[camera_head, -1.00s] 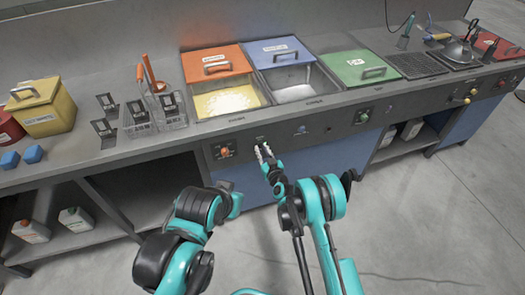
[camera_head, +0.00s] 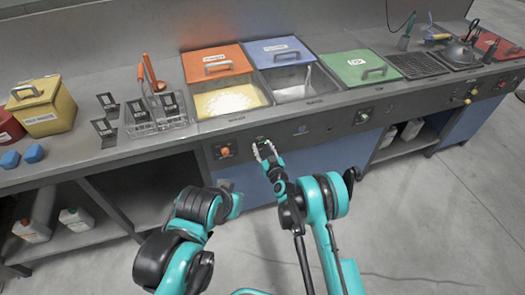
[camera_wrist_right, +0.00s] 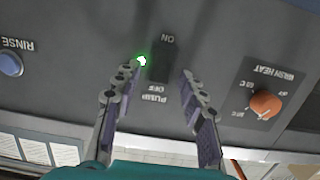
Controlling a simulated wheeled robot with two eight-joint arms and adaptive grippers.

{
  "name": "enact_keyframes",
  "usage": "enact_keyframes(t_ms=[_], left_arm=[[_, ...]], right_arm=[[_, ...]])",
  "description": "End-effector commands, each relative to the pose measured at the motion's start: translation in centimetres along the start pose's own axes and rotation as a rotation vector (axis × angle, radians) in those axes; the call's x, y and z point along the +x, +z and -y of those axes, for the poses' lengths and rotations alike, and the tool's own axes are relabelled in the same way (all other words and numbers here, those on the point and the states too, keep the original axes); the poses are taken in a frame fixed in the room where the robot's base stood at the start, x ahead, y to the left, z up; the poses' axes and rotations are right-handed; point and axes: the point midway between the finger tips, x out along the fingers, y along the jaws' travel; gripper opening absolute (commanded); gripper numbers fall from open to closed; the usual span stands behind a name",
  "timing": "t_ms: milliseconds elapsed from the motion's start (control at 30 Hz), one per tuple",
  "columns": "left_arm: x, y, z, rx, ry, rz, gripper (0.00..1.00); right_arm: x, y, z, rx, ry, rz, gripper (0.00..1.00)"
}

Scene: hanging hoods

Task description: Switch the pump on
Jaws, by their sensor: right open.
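The pump switch (camera_wrist_right: 161,62) is a dark rocker on the grey front panel, between the ON and OFF labels, which appear upside down in the right wrist view. A small green lamp (camera_wrist_right: 141,61) beside it is lit. My right gripper (camera_head: 266,146) is open and empty in front of the panel. In the right wrist view its two fingers (camera_wrist_right: 163,82) stand either side of the switch, and I cannot tell whether they touch the panel. My left arm (camera_head: 195,208) is folded low in the head view; its gripper does not show.
The orange wash heat knob (camera_wrist_right: 266,104) and the blue rinse button (camera_wrist_right: 10,63) flank the switch. Above the panel are basins with an orange lid (camera_head: 215,62), a blue lid (camera_head: 277,51) and a green lid (camera_head: 352,66). The floor in front is clear.

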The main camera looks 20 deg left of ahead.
Motion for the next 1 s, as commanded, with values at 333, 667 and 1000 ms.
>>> enact_keyframes(t_ms=[333,667,1000], left_arm=[[0.0,0.0,0.0,0.0,0.0,0.0,0.0],[0.0,0.0,0.0,0.0,0.0,0.0,0.0],[0.0,0.0,0.0,0.0,0.0,0.0,0.0]], right_arm=[[-0.8,-6.6,0.1,0.0,-0.001,0.0,0.41],[-1.0,-8.0,0.1,0.0,0.0,0.0,0.41],[-1.0,-8.0,0.0,0.0,0.0,0.0,0.41]])
